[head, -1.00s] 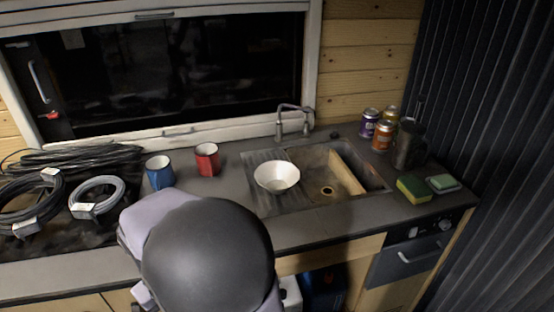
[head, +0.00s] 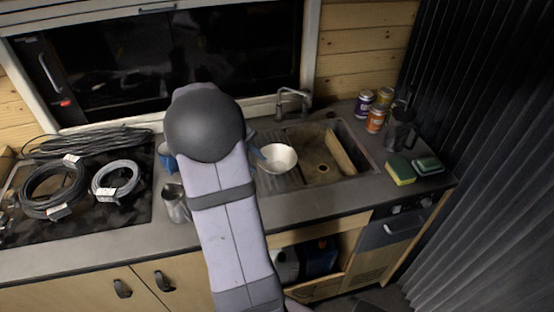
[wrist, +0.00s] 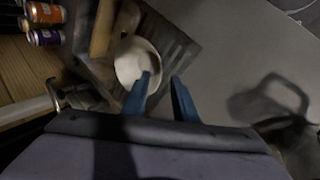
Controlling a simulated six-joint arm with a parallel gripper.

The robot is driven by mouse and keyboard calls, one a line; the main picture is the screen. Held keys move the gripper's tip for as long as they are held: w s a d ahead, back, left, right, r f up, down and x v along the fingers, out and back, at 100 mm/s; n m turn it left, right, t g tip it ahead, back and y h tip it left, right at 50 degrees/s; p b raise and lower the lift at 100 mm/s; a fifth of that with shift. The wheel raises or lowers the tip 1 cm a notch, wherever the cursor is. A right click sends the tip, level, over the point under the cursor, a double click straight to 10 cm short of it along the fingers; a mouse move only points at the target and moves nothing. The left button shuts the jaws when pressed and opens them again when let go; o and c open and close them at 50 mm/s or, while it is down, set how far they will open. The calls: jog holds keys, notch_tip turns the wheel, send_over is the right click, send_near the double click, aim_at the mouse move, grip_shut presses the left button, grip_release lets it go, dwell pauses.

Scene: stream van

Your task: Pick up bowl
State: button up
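The white bowl (head: 279,158) sits upright on the ribbed drainboard left of the sink basin. In the wrist view the bowl (wrist: 128,66) is ahead of my fingers, left of centre. I cannot tell if either touches. In the head view my arm hides most of the gripper; one blue fingertip shows at the bowl's left edge.
The sink basin (head: 318,150) and faucet (head: 292,101) are right of and behind the bowl. Cans (head: 375,118), a dark jug (head: 401,130) and sponges (head: 400,170) stand farther right. A metal pitcher (head: 174,203) and blue mug (head: 168,158) are left of my arm. Cables lie far left.

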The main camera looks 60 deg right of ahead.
jog(key=shift+p+x, duration=1.5)
jog(key=shift+x, duration=2.2)
jog(key=shift+d+r, duration=0.1)
jog(key=shift+c, duration=0.6)
grip_shut()
